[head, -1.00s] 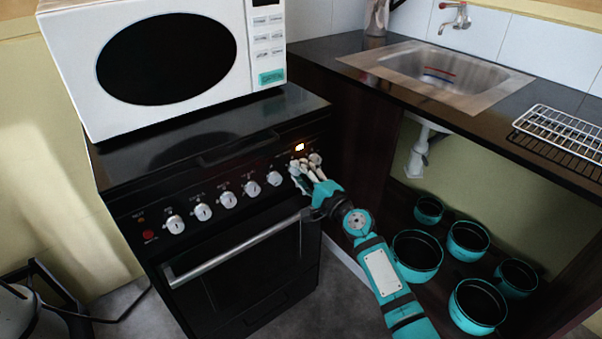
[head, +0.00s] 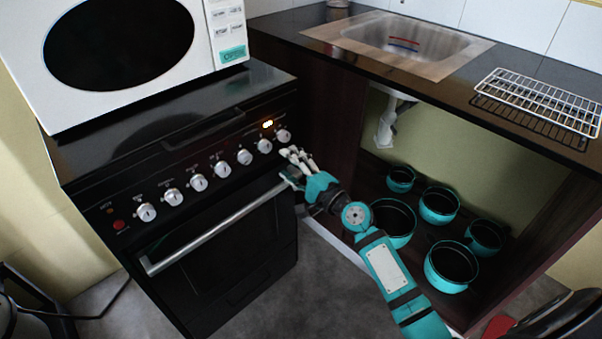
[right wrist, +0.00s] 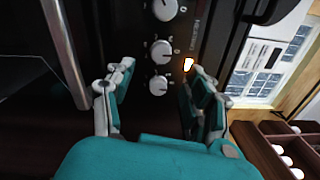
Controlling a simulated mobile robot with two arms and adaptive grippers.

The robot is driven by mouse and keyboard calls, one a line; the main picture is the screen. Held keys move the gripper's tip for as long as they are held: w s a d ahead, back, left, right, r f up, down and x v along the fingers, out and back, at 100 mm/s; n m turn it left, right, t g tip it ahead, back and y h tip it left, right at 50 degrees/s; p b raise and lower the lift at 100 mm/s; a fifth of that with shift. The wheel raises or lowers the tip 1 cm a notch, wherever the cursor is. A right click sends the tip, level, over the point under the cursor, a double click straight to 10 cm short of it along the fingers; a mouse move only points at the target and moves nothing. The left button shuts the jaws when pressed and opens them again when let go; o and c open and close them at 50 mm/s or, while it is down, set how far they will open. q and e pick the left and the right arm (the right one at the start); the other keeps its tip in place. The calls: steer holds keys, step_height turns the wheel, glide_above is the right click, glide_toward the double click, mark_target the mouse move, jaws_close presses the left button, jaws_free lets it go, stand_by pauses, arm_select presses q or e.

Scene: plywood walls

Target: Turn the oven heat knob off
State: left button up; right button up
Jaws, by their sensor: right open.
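The black oven (head: 215,265) has a row of white knobs along its front panel. The right-end knob (head: 283,135) and the knob left of it (head: 264,146) show uncovered in the head view. Which knob is the heat knob I cannot tell. An orange light (head: 267,125) glows above the right end of the row. My right gripper (head: 293,155) is open and empty just below the right-end knobs, apart from them. In the right wrist view its fingers (right wrist: 160,72) spread either side of the lowest knob in the picture (right wrist: 158,85). My left gripper is out of view.
The oven handle bar (head: 215,228) runs below the knobs, close to my right gripper. A white microwave (head: 225,30) stands on the oven. At right are a sink (head: 400,45), a wire rack (head: 540,98) and several teal pots (head: 440,205) under the counter.

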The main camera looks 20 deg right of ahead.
steer(key=shift+v, duration=2.3)
steer(key=s+a+f+n+g+h, duration=0.15)
steer(key=s+f+n+g, duration=0.35)
steer(key=f, duration=0.6)
steer(key=s+a+f+n+g, duration=0.2)
steer(key=s+f+n, duration=0.2)
steer(key=s+f, duration=0.55)
steer(key=s+a+f+n+g+h, duration=0.1)
steer(key=s+f+n+g, duration=0.3)
steer(key=f, duration=0.9)
steer(key=s+f+n+g+h, duration=0.4)
steer(key=s+f, duration=0.4)
steer(key=s, duration=0.6)
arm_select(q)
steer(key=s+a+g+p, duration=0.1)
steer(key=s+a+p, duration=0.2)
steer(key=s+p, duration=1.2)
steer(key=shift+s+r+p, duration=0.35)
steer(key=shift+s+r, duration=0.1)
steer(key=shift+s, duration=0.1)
arm_select(e)
steer(key=s+d+n+g, duration=0.1)
steer(key=s+d, duration=0.3)
steer(key=s, duration=1.3)
steer(key=shift+r+n, duration=0.2)
steer(key=shift+n, duration=0.3)
